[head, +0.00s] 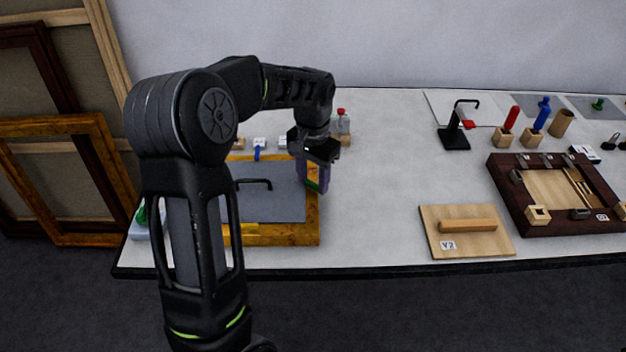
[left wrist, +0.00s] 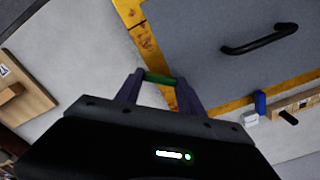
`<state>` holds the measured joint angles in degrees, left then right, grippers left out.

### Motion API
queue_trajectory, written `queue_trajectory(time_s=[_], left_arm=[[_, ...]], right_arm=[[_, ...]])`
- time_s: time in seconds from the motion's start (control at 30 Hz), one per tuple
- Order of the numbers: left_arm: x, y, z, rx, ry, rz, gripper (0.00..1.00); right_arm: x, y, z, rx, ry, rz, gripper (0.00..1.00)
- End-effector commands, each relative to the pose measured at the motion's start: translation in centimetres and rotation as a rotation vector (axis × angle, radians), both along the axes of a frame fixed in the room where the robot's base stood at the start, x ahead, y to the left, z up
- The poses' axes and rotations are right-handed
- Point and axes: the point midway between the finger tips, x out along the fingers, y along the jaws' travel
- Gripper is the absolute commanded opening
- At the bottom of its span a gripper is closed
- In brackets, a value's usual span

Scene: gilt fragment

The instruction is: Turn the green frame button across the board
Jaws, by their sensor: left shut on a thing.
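A gilt frame (head: 283,239) lies on the table with a grey board (head: 285,207) in it, and a black handle (left wrist: 260,40) stands on the board. My left gripper (head: 316,183) is over the frame's right side, pointing down. In the left wrist view its two fingers (left wrist: 160,80) are shut on the green frame button (left wrist: 158,78), which shows as a green strip between the tips. The fingers hide most of the button in the head view, so its angle to the board is unclear. My right gripper is in neither view.
A blue button (head: 257,150) stands at the frame's far side. A bottle with a red cap (head: 341,122) is behind my gripper. A wooden Y2 board (head: 467,231) and a dark frame (head: 510,185) lie to the right. The table between is clear.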

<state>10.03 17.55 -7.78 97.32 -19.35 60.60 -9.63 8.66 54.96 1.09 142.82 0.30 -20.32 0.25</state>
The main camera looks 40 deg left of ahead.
Motion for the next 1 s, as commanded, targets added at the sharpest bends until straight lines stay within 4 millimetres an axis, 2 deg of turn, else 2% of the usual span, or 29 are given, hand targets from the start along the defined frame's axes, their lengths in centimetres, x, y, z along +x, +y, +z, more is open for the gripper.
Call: queue_trajectory(time_s=[0.6,1.0], left_arm=[[0.1,0.02,0.09,0.0,-0.004,0.542,0.05],[0.1,0.04,0.11,-0.001,-0.004,0.683,0.05]], right_arm=[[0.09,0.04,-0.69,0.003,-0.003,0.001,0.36],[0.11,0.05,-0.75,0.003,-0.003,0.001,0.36]])
